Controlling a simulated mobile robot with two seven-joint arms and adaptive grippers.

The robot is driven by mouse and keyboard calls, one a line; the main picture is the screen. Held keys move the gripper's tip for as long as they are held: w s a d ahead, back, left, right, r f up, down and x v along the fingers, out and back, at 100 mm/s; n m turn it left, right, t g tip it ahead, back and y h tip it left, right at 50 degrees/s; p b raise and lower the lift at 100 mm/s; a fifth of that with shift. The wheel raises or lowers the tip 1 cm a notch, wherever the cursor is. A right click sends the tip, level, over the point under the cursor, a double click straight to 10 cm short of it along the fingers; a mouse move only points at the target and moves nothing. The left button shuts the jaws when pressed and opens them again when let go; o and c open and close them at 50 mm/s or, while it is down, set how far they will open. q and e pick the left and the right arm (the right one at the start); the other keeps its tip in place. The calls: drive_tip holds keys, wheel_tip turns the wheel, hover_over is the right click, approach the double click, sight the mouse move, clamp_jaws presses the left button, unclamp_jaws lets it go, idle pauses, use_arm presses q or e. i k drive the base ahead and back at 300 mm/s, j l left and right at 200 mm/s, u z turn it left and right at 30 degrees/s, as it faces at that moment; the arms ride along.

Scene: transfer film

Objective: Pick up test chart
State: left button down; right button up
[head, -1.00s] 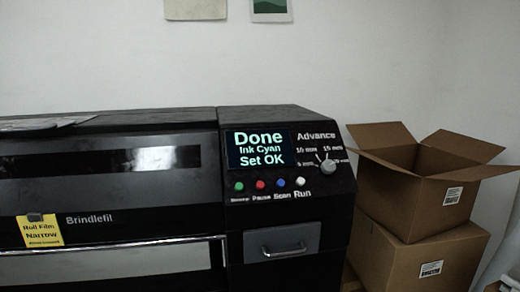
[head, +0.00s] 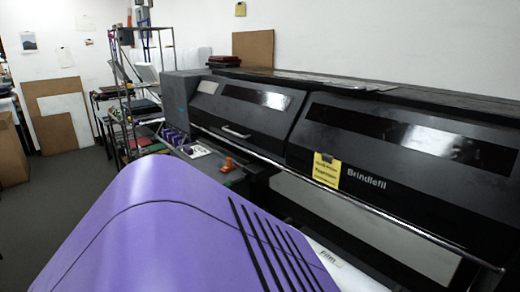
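I cannot make out a sheet that is clearly the test chart. A thin flat sheet (head: 306,78) lies on top of the wide black printer (head: 395,130), seen almost edge-on, and I cannot tell what it is. Neither of my grippers is in view.
A yellow tag (head: 326,170) hangs on the printer's front. A white roll marked Film (head: 330,258) lies below. A metal shelf rack (head: 128,80) and a small orange object (head: 228,164) are left of it. Brown boards (head: 58,120) lean on the back wall. Grey floor (head: 75,190) is open at left.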

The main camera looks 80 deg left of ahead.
sight(197, 151)
drive_tip(key=u, duration=3.1)
drive_tip(key=i+j+z, duration=0.1)
drive_tip(key=i, duration=0.25)
drive_tip(key=i+j+z, duration=0.1)
drive_tip(key=i, duration=0.3)
drive_tip(key=i+j+z, duration=0.15)
drive_tip(key=i+j, duration=0.2)
